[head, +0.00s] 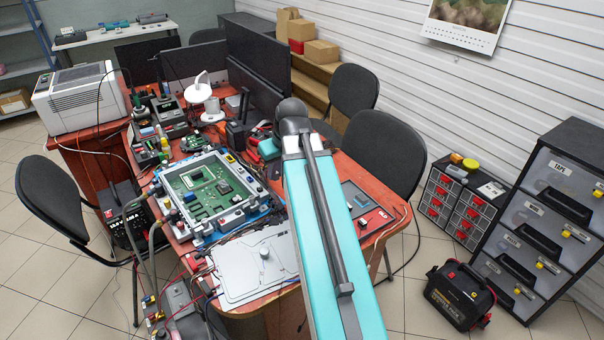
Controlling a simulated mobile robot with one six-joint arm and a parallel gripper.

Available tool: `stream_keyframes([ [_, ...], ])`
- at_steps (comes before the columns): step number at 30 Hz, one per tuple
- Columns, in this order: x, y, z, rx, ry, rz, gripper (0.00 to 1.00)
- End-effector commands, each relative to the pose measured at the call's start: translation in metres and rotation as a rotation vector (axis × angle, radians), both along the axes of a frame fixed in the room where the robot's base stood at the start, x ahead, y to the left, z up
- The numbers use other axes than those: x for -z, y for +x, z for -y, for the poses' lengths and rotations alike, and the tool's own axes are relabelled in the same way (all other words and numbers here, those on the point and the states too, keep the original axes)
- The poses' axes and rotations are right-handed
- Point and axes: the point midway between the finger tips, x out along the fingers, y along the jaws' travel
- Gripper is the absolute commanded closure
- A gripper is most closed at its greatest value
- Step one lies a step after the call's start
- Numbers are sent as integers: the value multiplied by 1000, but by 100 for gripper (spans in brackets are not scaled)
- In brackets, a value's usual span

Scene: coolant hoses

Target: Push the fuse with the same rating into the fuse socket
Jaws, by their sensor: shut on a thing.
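My teal arm link rises from the bottom of the head view and ends in a dark rounded joint over the table. My gripper cannot be made out; the arm hides part of the table behind it. No fuse or fuse socket can be told apart at this size. A green circuit board (208,190) lies in a light frame (187,234) with small coloured parts along its rim, left of my arm. A silver-grey flat panel (240,272) with a round knob lies in front of it.
The red-brown table (359,173) is crowded with tools, cables and small parts. A white printer (80,97) stands at the back left. Dark chairs (380,140) stand around it.

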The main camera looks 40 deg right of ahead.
Motion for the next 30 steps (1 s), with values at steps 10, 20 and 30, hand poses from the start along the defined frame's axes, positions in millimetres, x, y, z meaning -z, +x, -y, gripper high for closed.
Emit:
stream_keyframes([
  [10, -19, 41, -88, -15, 0, 0, 100],
  [20, -38, 65, -174, -23, 0, 1, 100],
  [30, -49, 73, -228, -22, -1, -1, 100],
])
